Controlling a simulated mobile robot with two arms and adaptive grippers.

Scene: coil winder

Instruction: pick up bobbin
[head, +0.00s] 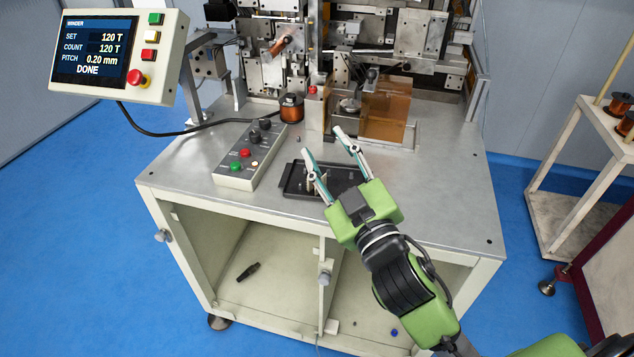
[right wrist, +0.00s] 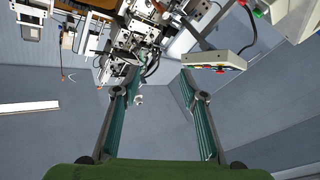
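My right gripper (head: 323,142) is open, its two fingers spread above the table of the winding machine. It also shows open in the right wrist view (right wrist: 157,82), with nothing held between the fingers. A black tray (head: 290,187) lies under the gripper; a small pale part (head: 318,183) in it is partly hidden by the left finger, and I cannot tell whether it is a bobbin. A copper-coloured spool (head: 291,108) stands upright at the back of the table. A copper-coloured piece (head: 281,46) is up on the winder. My left gripper is not in view.
A button box (head: 243,160) lies left of the tray. A display panel (head: 118,55) reads DONE. An amber guard (head: 386,111) stands at the back right. A cart (head: 583,160) at the far right holds copper spools (head: 620,104). The table's right front is clear.

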